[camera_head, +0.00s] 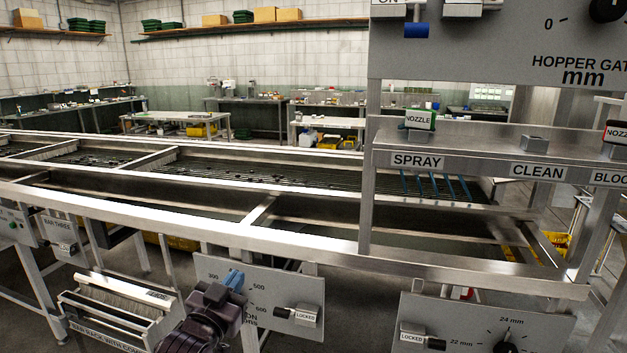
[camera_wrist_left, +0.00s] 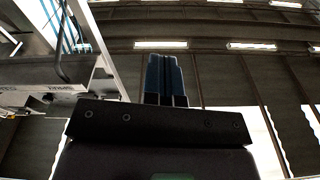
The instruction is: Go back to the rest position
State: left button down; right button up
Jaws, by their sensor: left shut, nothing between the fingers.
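My left gripper (camera_head: 234,279) shows at the bottom of the head view, left of centre. Its dark arm comes up from the bottom edge, and its blue fingers are together with nothing between them. It is in front of a grey dial panel (camera_head: 285,283) marked 300, 500 and 600 and covers part of it; I cannot tell whether it touches. In the left wrist view the blue fingers (camera_wrist_left: 166,78) are side by side and point up toward the ceiling. My right gripper is in neither view.
The long metal roller frame (camera_head: 300,236) crosses the head view. A bar rack (camera_head: 120,308) stands left of my gripper. A second dial panel (camera_head: 487,325) with a locked tag is at lower right. A shelf (camera_head: 470,147) labelled SPRAY and CLEAN holds nozzle tags above.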

pick_arm(q)
jog(key=s+a+f+n+g+y, duration=0.1)
jog(key=s+a+f, duration=0.3)
jog(key=s+f, duration=0.5)
jog(key=s+a+f+n+g+y, duration=0.1)
jog(key=s+a+f+g+y, duration=0.1)
jog(key=s+f, duration=0.8)
jog(key=s+a+f+n+g+y, duration=0.2)
jog(key=s+a+f+g, duration=0.2)
jog(key=s+f, duration=0.6)
jog(key=shift+a+f, duration=0.2)
jog(key=shift+a, duration=1.05)
jog(key=shift+s, duration=0.1)
